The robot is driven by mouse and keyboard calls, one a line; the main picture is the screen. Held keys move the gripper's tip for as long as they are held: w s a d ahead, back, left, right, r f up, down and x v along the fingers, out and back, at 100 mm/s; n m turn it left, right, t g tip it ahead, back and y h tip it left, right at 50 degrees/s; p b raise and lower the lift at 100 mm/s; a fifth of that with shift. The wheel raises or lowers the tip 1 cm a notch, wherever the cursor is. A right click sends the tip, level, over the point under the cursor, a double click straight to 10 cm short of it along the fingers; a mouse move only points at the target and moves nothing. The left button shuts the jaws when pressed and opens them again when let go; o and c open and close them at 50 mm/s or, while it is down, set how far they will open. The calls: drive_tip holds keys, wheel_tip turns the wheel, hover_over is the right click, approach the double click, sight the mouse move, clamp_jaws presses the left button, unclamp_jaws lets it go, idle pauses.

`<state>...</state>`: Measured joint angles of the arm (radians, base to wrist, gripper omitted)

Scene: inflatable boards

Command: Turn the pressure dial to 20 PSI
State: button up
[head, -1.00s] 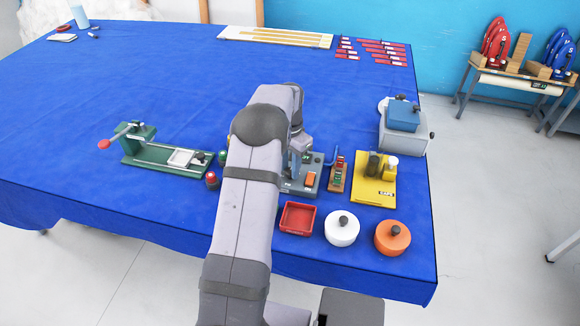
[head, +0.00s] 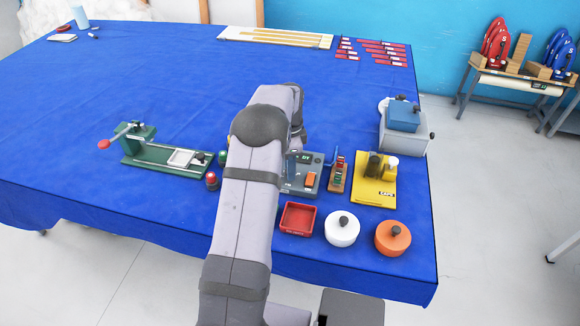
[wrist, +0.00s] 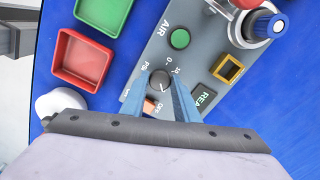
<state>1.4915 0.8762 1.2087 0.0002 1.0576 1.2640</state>
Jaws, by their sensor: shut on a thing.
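The pressure dial (wrist: 160,79) is a small dark round knob on a grey panel (wrist: 208,45), seen in the wrist view. Printing around it includes "PSI", "0" and what looks like "10"; a pale mark on the knob is too small to read. My gripper (wrist: 160,82) has its blue fingers on either side of the knob, shut on it. In the head view the panel (head: 291,189) shows just right of my arm, with a small display (head: 305,158) whose reading I cannot make out. My arm hides the dial and the fingers there.
An orange switch (head: 311,179) sits on the panel. A red tray (head: 298,219), a white round container (head: 342,229) and an orange one (head: 393,237) stand in front. A yellow caps board (head: 372,193) is to the right, a green fixture (head: 160,155) to the left.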

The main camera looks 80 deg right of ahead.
drive_tip(key=shift+d+r, duration=0.15)
drive_tip(key=shift+r, duration=0.05)
drive_tip(key=o, duration=1.1)
drive_tip(key=shift+c, duration=0.2)
drive_tip(key=shift+f, duration=0.1)
drive_tip(key=shift+r+b, duration=1.2)
drive_tip(key=shift+r, duration=2.5)
